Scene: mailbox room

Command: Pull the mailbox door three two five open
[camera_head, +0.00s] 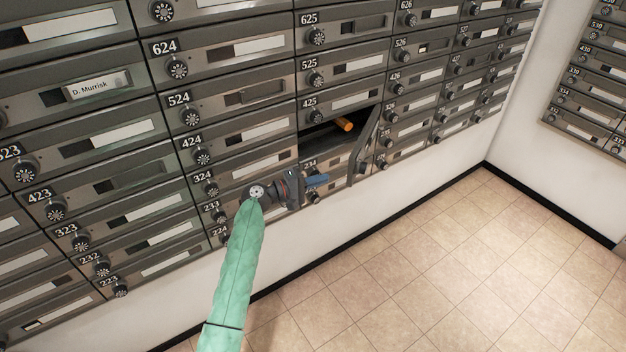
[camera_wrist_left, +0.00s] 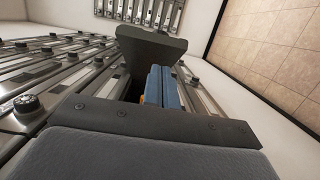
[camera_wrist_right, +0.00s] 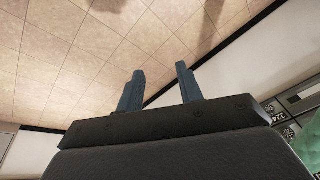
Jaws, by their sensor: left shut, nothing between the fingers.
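The mailbox door under 425 (camera_head: 364,148), in the place of 325, stands swung out on its right side; its number does not show. Its dark compartment (camera_head: 318,138) is exposed, and an orange cylindrical item (camera_head: 345,124) lies inside. My left gripper (camera_head: 322,180) is shut and empty, in front of the boxes just below the opening and left of the door. In the left wrist view its blue fingers (camera_wrist_left: 161,86) lie together, with the door panel (camera_wrist_left: 150,44) beyond them. My right gripper (camera_wrist_right: 160,88) is open and empty over the floor, outside the head view.
Rows of closed metal mailboxes (camera_head: 190,95) with round dials cover the wall. Another mailbox bank (camera_head: 590,90) hangs on the right wall. The tiled floor (camera_head: 440,260) is clear.

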